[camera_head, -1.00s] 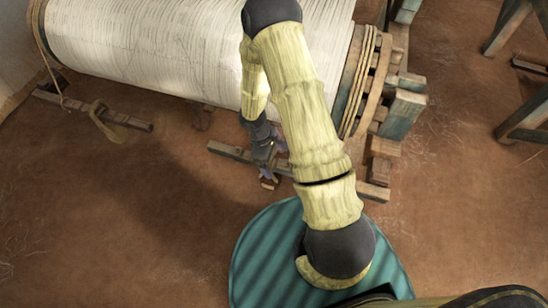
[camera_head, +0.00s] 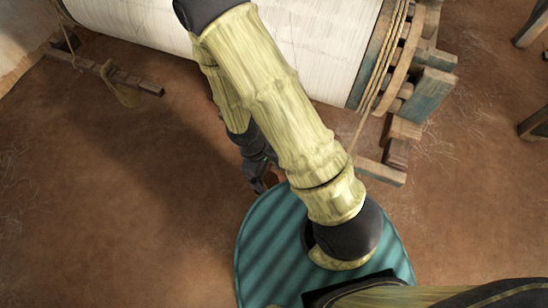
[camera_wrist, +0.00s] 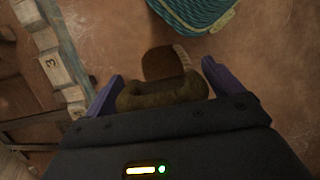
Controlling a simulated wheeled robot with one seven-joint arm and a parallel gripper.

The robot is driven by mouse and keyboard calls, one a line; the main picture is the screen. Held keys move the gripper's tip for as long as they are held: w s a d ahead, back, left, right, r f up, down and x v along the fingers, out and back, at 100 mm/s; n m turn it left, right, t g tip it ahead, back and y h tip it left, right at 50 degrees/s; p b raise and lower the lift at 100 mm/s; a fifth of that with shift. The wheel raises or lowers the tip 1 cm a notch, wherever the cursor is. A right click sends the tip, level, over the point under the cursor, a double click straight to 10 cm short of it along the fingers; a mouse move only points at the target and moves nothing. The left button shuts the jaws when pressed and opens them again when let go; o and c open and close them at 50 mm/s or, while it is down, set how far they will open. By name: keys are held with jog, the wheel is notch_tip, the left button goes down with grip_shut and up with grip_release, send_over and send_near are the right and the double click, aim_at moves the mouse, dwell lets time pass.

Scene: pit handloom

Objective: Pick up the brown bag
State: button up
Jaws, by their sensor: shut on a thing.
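In the wrist view the brown bag (camera_wrist: 162,91) is a soft, rounded brown bundle with a darker brown flap-like part above it. It lies between the two purple fingers of my gripper (camera_wrist: 160,74), which is shut on it. The bag's near side is hidden behind the dark gripper body. In the head view my gripper (camera_head: 258,186) hangs low, left of my arm's base. The bag cannot be made out clearly there.
A loom roller wound with white thread (camera_head: 312,45) lies across the back. Its wooden end frame (camera_head: 427,95) stands at the right. A wooden bar with a cloth strip (camera_head: 128,80) lies at the left. Wooden legs (camera_head: 535,125) stand far right. Brown floor at lower left is clear.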

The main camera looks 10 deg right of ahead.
jog(key=shift+s+a, duration=0.8)
jog(key=shift+s, duration=0.3)
